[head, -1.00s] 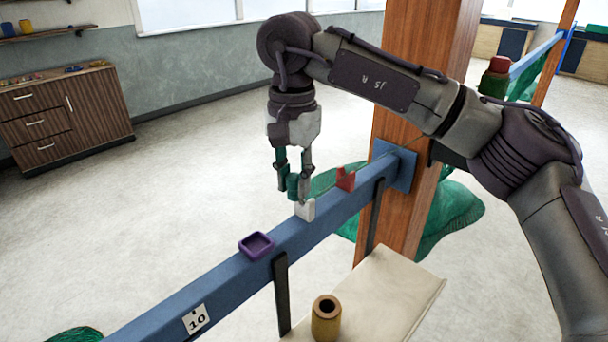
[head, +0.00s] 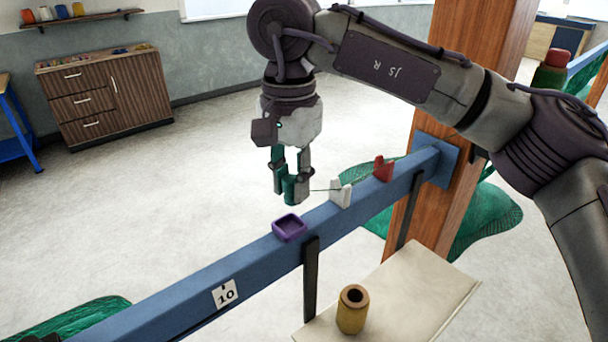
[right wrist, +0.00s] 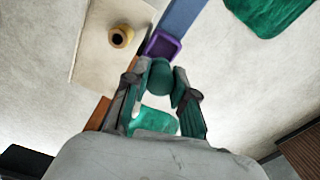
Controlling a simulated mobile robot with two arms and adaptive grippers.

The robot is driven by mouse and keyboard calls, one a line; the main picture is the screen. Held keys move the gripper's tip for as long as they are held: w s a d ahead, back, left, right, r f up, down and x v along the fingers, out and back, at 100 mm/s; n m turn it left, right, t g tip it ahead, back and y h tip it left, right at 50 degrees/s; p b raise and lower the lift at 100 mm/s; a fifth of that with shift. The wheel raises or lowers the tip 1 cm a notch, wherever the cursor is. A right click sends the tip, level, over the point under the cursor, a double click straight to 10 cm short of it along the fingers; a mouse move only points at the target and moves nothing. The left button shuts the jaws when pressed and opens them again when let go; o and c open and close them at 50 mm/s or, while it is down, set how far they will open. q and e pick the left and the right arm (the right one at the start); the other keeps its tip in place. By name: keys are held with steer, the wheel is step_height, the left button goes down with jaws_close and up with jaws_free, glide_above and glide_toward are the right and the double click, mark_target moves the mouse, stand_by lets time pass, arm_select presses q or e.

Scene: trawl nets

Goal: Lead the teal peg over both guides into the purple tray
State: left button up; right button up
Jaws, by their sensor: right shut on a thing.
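My right gripper (head: 291,183) is shut on the teal peg (head: 293,191), just above the blue beam and left of the white guide (head: 341,193). The peg also shows between the fingers in the right wrist view (right wrist: 160,79). A thin teal line runs from the peg to the white guide and seems to go on to the red guide (head: 383,168) farther along the beam. The small open purple tray (head: 289,228) sits on the beam, below the peg in the picture. It looks empty, and shows just beyond the peg in the right wrist view (right wrist: 163,46).
The blue beam (head: 255,263) runs to a wooden post (head: 462,130) at the right. A pale shelf (head: 425,285) in front holds a yellow-brown spool (head: 352,309). Green netting (head: 490,222) lies behind the post. The air above the tray is clear.

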mark_target(289, 204)
steer(key=shift+s+a+f, duration=0.1)
steer(key=shift+s+a, duration=0.1)
steer(key=shift+a, duration=0.1)
steer(key=shift+w+d+f+b, duration=0.1)
steer(key=shift+f+b, duration=1.2)
steer(key=shift+f, duration=0.5)
steer(key=shift+f+b, duration=0.35)
steer(key=shift+f, duration=0.15)
steer(key=shift+f, duration=0.2)
steer(key=o, duration=0.9)
steer(key=shift+o, duration=0.2)
